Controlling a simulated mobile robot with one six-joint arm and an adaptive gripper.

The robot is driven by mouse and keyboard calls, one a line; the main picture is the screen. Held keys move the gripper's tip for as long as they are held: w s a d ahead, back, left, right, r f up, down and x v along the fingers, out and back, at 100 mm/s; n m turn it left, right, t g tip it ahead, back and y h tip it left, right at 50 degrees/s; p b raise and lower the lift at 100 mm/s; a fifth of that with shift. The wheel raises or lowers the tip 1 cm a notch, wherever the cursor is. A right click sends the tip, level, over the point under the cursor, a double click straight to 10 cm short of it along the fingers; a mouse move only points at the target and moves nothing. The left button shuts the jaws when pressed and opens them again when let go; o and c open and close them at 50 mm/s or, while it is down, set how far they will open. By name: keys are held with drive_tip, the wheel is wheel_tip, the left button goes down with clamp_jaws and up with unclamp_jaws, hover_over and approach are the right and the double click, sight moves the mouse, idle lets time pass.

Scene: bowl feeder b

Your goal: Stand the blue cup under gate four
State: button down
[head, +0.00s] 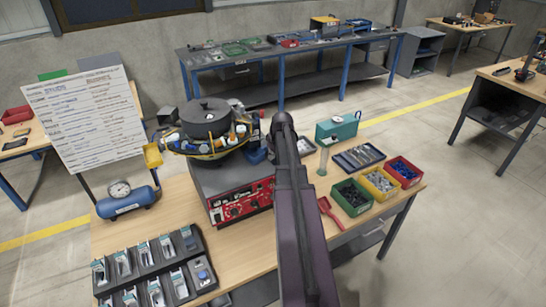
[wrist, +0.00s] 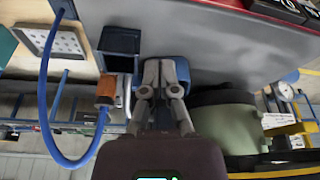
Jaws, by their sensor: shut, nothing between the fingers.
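In the wrist view my gripper (wrist: 160,75) is shut and empty, its two fingers close together. A blue thing (wrist: 182,62) shows right behind the fingertips and is partly hidden by them. It may be the blue cup, but I cannot tell, nor whether the fingers touch it. A blue patch (head: 257,155) shows at the right foot of the bowl feeder (head: 208,120) in the head view. A dark blue square open box (wrist: 118,42) is beside the fingers in the wrist view. My arm hides my gripper in the head view. I cannot make out gate four.
A grey cabinet with a red control panel (head: 240,203) carries the feeder. Red (head: 403,172), yellow (head: 380,183) and green (head: 351,198) bins stand at right. A dark tray (head: 155,270) is at front left. A blue hose (wrist: 48,110) loops beside my gripper.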

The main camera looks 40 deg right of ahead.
sight(268, 168)
drive_tip(key=shift+b+x, duration=1.85)
drive_tip(key=shift+x, duration=0.45)
drive_tip(key=shift+w+r, duration=0.2)
drive_tip(key=shift+w, duration=1.75)
drive_tip(key=shift+w+r, duration=0.1)
drive_tip(key=shift+w, duration=0.75)
